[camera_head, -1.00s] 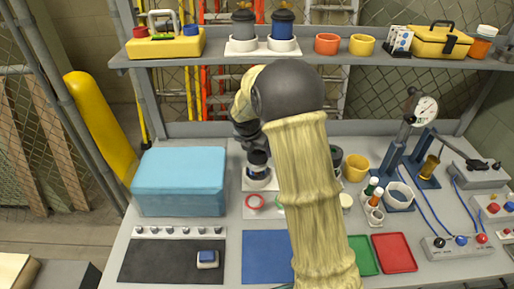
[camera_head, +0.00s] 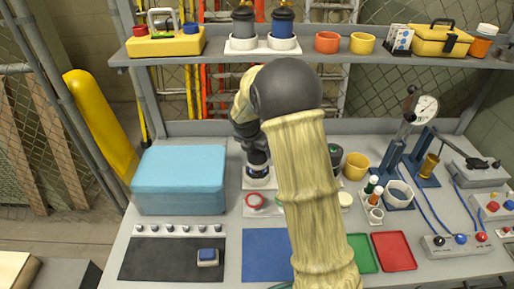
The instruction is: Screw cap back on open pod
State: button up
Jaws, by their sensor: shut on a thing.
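The open pod (camera_head: 258,170) stands upright in a white ring holder (camera_head: 257,183) on the bench, right of the light blue box; only a narrow bluish dark band of it shows. My gripper (camera_head: 257,159) points down directly over it and is shut on a dark thing at the pod's top, which seems to be the cap. The fingers hide most of the cap, and I cannot tell whether its threads are engaged. A second pod with a dark green top (camera_head: 335,154) is partly hidden behind my arm.
A light blue box (camera_head: 180,180) stands close left of my gripper. A red ring (camera_head: 254,200) lies in front of the holder. A yellow cup (camera_head: 355,166) and a gauge press (camera_head: 410,135) stand right. The shelf (camera_head: 220,57) carries two capped pods.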

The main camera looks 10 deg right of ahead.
jog(key=shift+f, duration=0.6)
dwell(0.6)
jog(key=o, duration=1.1)
jog(key=shift+c, duration=0.2)
jog(key=v, duration=1.7)
jog(key=shift+r, duration=0.2)
jog(key=shift+s, duration=0.15)
